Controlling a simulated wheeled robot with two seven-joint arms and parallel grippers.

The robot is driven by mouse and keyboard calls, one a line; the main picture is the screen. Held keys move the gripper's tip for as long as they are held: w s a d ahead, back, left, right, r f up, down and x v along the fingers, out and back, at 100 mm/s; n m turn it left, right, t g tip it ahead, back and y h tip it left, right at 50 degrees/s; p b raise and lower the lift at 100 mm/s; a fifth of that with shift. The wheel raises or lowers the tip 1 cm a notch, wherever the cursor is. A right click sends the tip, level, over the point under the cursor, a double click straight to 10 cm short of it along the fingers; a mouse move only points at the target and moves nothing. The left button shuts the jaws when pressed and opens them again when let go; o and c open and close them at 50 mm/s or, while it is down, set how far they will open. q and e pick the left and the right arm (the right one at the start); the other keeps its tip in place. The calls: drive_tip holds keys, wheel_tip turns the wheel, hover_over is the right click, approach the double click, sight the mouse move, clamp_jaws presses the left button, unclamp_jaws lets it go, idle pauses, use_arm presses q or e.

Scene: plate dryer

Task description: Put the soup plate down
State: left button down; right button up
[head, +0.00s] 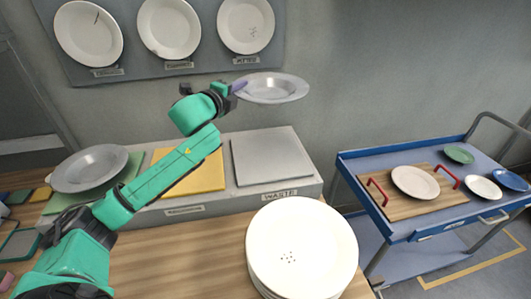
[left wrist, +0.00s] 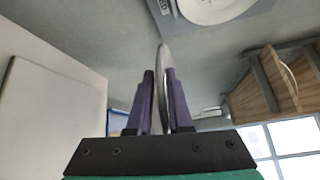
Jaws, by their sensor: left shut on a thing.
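The soup plate (head: 272,88) is white-grey with a wide rim and a sunken middle. My left gripper (head: 238,88) is shut on its left rim and holds it roughly level in the air, above and behind the grey waste pad. In the left wrist view the plate (left wrist: 164,75) shows edge-on between the two purple fingers (left wrist: 160,95). Another grey deep plate (head: 90,167) lies on the green pad (head: 134,165) at the left. The yellow pad (head: 190,172) and the grey pad (head: 272,155), above a label reading WASTE, are bare. My right gripper is not in view.
A stack of white plates (head: 302,245) stands on the wooden counter (head: 190,250) in front. Three plates hang on a wall board (head: 200,60). At right a blue cart (head: 400,222) carries a wooden tray (head: 430,207) with a white plate, plus several small dishes.

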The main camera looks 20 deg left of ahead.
use_arm(q)
drive_tip(key=f, duration=1.8)
drive_tip(key=shift+s+f, duration=0.25)
drive_tip(key=shift+f, duration=0.1)
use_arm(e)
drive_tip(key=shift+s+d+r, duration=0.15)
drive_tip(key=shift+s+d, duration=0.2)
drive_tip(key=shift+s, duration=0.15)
use_arm(q)
drive_tip(key=shift+d, duration=0.1)
drive_tip(key=c, duration=1.2)
unclamp_jaws()
drive_tip(key=shift+f, duration=0.2)
drive_tip(key=o, duration=0.4)
drive_tip(key=shift+c, duration=0.2)
drive_tip(key=shift+s, duration=0.1)
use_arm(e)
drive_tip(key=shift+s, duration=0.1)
